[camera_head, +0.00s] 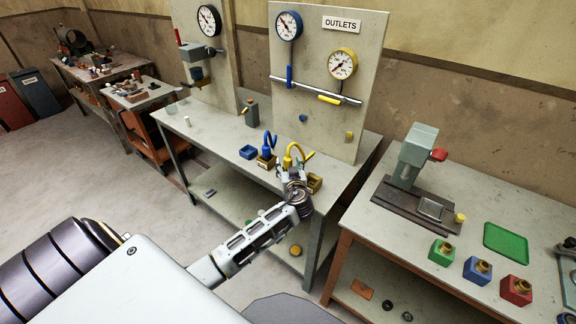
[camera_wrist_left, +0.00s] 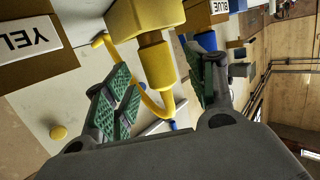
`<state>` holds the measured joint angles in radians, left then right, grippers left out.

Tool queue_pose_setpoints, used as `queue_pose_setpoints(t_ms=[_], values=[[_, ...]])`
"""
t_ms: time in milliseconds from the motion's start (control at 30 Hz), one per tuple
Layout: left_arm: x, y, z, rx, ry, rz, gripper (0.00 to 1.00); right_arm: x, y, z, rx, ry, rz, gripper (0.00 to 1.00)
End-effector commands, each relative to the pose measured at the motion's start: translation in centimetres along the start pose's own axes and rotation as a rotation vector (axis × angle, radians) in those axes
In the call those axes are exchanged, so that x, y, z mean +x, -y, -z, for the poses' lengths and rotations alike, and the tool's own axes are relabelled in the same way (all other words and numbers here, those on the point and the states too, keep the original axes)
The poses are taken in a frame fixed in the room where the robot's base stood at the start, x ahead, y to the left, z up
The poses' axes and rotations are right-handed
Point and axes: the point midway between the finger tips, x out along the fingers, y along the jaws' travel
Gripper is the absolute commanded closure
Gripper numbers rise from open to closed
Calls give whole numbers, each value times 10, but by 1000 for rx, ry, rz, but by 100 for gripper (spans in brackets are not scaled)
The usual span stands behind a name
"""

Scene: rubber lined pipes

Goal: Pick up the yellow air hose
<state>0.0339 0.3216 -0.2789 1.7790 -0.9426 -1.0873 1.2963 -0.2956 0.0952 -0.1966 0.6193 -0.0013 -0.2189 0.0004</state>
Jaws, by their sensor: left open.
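The yellow air hose (camera_head: 291,152) stands in its box (camera_head: 314,184) on the workbench, its thin hose bent in a loop. My left gripper (camera_head: 299,168) is right at the hose in the head view and hides part of it. In the left wrist view the hose's thick yellow body with a brown band (camera_wrist_left: 157,62) lies between the open, green-padded fingers of the left gripper (camera_wrist_left: 162,82). I cannot tell whether either finger touches it. The box's label, partly cut off, reads "YEL" (camera_wrist_left: 30,40). My right gripper is not in view.
A blue hose (camera_head: 269,142) stands in its own box just left of the yellow one, close to my gripper. Behind is an upright panel (camera_head: 335,125) with gauges and a pipe with blue and yellow handles. A second bench (camera_head: 480,215) with a press is at the right.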

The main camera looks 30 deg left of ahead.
Motion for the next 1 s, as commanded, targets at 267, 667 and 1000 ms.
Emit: queue_pose_setpoints(t_ms=[267, 667, 1000], values=[[25, -1, -1, 2, 0, 0, 44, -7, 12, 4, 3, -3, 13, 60], [34, -1, -2, -1, 1, -1, 44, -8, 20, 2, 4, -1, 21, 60], [34, -1, -2, -1, 1, 0, 53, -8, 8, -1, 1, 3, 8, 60]])
